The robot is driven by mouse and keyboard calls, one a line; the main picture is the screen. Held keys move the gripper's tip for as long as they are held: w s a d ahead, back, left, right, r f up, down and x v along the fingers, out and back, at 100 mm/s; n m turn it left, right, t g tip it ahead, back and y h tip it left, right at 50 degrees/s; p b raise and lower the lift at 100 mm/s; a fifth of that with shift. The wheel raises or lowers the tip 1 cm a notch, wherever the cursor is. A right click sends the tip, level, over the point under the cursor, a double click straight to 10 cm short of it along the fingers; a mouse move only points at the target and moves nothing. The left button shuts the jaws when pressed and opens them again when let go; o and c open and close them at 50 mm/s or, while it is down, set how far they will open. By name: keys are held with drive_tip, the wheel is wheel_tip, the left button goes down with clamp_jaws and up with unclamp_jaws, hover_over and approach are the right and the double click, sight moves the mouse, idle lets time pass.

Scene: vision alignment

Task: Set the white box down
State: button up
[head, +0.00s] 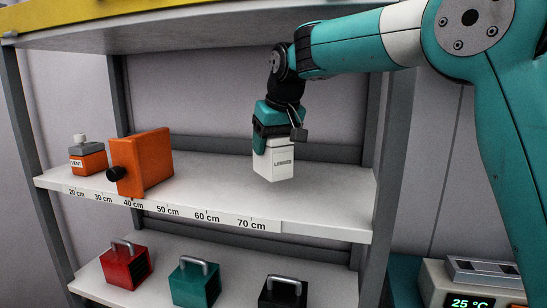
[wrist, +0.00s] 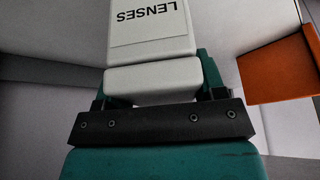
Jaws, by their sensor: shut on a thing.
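The white box (head: 273,163) hangs upright below my gripper (head: 274,143), over the right part of the middle shelf, behind the 70 cm mark. My gripper is shut on its upper part. In the wrist view, the white box (wrist: 150,45) shows the word LENSES and sits between the fingers of my gripper (wrist: 152,88). I cannot tell whether its bottom touches the shelf or is just above it. The middle shelf (head: 215,180) has a front strip marked from 20 cm to 70 cm.
An orange box with a black knob (head: 150,160) stands near 40 cm. A small orange bottle (head: 88,158) labelled VENT stands left of it. Red (head: 125,265), teal (head: 195,283) and black (head: 283,291) handled boxes are on the lower shelf. The upper shelf (head: 190,32) overhangs. A right post (head: 393,150) borders the shelf.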

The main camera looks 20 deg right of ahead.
sight(274, 163)
wheel_tip(274, 163, down, 4)
drive_tip(key=shift+p, duration=0.35)
drive_tip(key=shift+w+d+f+p, duration=0.1)
drive_tip(key=shift+w+f+p, duration=0.05)
drive_tip(key=shift+p, duration=0.2)
drive_tip(key=shift+f, duration=0.2)
drive_tip(key=shift+f, duration=0.15)
drive_tip(key=o, duration=1)
